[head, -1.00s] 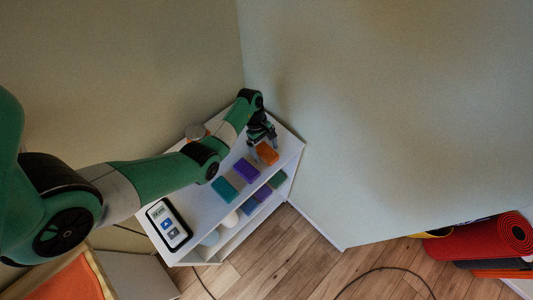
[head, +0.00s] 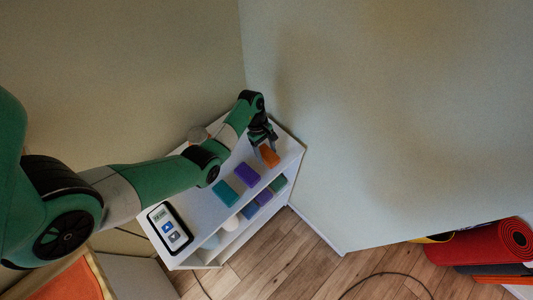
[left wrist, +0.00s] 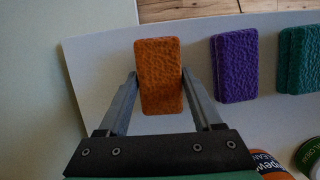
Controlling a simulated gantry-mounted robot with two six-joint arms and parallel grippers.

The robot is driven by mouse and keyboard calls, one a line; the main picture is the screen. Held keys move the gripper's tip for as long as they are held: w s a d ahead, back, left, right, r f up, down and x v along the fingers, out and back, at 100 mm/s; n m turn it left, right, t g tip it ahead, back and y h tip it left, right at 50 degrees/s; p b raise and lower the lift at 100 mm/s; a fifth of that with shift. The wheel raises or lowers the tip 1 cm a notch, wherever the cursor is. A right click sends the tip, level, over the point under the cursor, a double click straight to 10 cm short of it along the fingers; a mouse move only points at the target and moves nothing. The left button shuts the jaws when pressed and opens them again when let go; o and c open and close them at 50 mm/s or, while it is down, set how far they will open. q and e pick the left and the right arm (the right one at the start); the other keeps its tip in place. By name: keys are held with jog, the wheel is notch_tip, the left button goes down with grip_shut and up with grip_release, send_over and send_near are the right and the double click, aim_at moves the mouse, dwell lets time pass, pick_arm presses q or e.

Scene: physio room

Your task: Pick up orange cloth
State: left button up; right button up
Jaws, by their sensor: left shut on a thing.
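The orange cloth (head: 269,156) is a folded, textured rectangle on the far end of the white shelf's top. It also shows in the left wrist view (left wrist: 159,72), between my two fingers. My left gripper (head: 263,152) is shut on it, a finger at each long side; it shows in the left wrist view too (left wrist: 159,98). I cannot tell whether the cloth is clear of the shelf top. My right gripper is not in view.
A purple cloth (head: 247,172) and a teal cloth (head: 223,189) lie beside it on the white shelf (head: 203,209). A device with a screen (head: 170,227) sits at the near end. Walls stand close behind the shelf. A red rolled mat (head: 495,243) lies at the right.

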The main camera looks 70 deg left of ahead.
pick_arm(q)
jog(key=s+d+r+p, duration=0.9)
jog(key=s+r+p, duration=0.1)
jog(key=r+p, duration=0.1)
jog(key=shift+d+r+p, duration=0.3)
jog(key=shift+p, duration=0.05)
